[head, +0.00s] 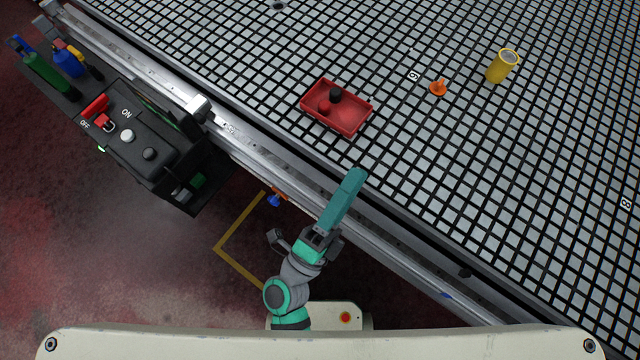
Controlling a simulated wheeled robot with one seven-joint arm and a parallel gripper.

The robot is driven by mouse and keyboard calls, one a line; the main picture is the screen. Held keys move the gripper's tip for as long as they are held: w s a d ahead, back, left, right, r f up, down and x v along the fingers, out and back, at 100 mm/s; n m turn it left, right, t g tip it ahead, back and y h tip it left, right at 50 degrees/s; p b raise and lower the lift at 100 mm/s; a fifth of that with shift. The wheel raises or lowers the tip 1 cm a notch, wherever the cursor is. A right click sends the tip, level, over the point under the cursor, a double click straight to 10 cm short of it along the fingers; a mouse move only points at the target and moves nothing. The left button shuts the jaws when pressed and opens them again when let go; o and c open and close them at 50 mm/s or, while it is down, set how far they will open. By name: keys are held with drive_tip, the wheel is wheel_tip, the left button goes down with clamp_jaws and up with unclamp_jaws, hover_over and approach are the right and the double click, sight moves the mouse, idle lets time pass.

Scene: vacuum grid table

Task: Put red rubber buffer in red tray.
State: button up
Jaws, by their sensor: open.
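The red tray (352,118) lies on the grid table near its front edge, right of my view's upper middle. A small round red piece (324,106), which looks like the red rubber buffer, sits inside the tray at its left part. A small round black piece (336,94) is in the tray close beside it. My arm's teal link reaches up toward the table edge, below the tray and well apart from it. I cannot make out my gripper's fingers in this view.
An orange piece (438,88) and a yellow cylinder (502,66) stand on the table right of the tray. A metal rail (262,162) runs along the table edge. A black control box (140,135) is at the left. Much of the grid is clear.

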drive_tip(key=s+a+f+n+g+y, duration=0.2)
drive_tip(key=s+f+n+y, duration=0.3)
drive_tip(key=f+n, duration=0.3)
drive_tip(key=s+a+f+n+g+y, duration=0.2)
drive_tip(key=s+f+n+y, duration=0.4)
drive_tip(key=n, duration=1)
wheel_tip(320, 180, down, 2)
drive_tip(key=shift+s+a+f+y, duration=0.1)
drive_tip(key=shift+s+a+y, duration=0.1)
drive_tip(key=shift+a+y, duration=0.75)
